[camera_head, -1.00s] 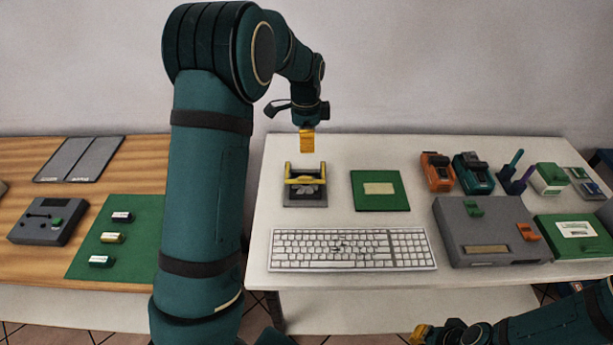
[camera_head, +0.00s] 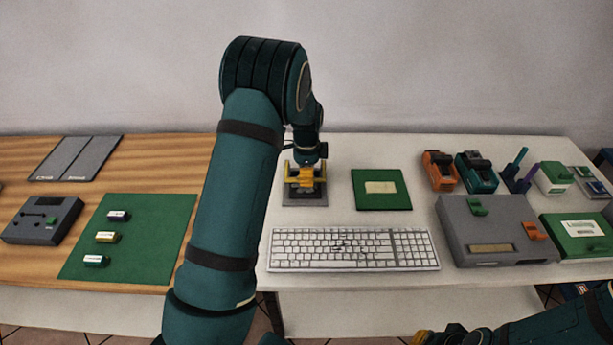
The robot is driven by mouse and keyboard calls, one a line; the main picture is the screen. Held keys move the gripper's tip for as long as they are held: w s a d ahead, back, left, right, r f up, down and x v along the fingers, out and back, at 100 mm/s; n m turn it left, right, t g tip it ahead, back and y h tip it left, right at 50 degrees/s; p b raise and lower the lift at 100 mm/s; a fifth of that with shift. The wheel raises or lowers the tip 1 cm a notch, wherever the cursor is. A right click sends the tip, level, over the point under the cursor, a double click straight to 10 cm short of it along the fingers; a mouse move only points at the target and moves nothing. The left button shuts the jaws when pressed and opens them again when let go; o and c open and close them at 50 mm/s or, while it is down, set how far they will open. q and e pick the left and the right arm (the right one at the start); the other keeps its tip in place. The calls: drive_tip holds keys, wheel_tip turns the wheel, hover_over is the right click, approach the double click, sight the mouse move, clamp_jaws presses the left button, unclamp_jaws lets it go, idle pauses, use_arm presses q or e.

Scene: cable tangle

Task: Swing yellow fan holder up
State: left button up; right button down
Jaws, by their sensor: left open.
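The yellow fan holder (camera_head: 291,180) is part of a small device with a grey base (camera_head: 305,200) on the white table, behind the keyboard. My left gripper (camera_head: 306,184) has yellow-orange fingers and is down at the holder, pointing downward. It is open, and its fingers overlap the holder in the view, so whether they touch it cannot be told. The gripper hides the middle of the device. My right gripper (camera_head: 422,337) is at the bottom edge, low in front of the table, and its jaws are too small and cut off to read.
A white keyboard (camera_head: 352,250) lies in front of the device. A green board (camera_head: 381,189) lies to its right. Farther right are orange (camera_head: 439,171) and teal (camera_head: 476,172) tools and a grey case (camera_head: 492,235). A green mat (camera_head: 140,245) lies on the wooden table at left.

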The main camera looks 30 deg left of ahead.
use_arm(q)
drive_tip(key=shift+f, duration=0.3)
clamp_jaws()
